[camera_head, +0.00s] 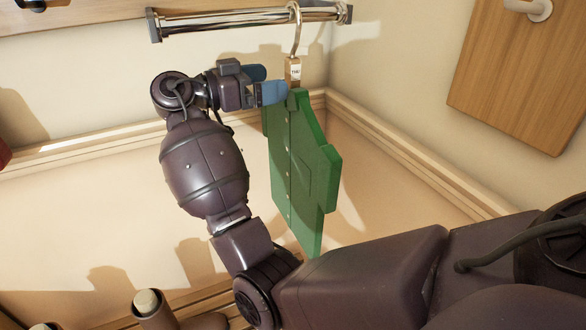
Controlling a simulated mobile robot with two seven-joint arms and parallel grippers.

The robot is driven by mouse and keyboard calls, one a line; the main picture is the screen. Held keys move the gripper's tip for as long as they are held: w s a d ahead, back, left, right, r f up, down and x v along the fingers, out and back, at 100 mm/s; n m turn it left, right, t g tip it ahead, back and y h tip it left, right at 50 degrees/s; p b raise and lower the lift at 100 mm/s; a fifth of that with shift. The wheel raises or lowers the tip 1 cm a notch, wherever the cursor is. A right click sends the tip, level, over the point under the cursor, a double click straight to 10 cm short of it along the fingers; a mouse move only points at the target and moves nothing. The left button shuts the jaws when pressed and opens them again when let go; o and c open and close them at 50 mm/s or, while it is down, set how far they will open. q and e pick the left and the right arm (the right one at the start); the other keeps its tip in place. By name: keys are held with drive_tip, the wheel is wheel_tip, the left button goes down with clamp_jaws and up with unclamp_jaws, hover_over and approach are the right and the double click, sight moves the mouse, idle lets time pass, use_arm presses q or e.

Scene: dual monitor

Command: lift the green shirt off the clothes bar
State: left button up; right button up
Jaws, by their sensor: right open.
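The green shirt (300,165) hangs from a hanger (296,35) whose hook is over the shiny metal clothes bar (225,20) at the top. The shirt looks stiff and board-like, with a small tag on the hanger's neck. My right arm reaches up from the lower right. My right gripper (267,83), with blue fingertips, is open at the shirt's top left, just beside the hanger's neck. The near finger overlaps the shirt's top edge in the picture; I cannot tell whether it touches. My left gripper is not in view.
A wooden panel (525,75) with a white hook or knob is on the right wall. Wooden trim (400,165) runs along the walls' base. Brown round posts (152,308) stand at the lower left. A red object (3,152) shows at the left edge. Space left of my arm looks clear.

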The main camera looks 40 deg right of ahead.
sight(289, 79)
drive_tip(key=x, duration=0.5)
drive_tip(key=shift+s, duration=0.2)
drive_tip(key=shift+a, duration=0.1)
drive_tip(key=shift+c, duration=0.5)
drive_tip(key=shift+f, duration=0.2)
clamp_jaws()
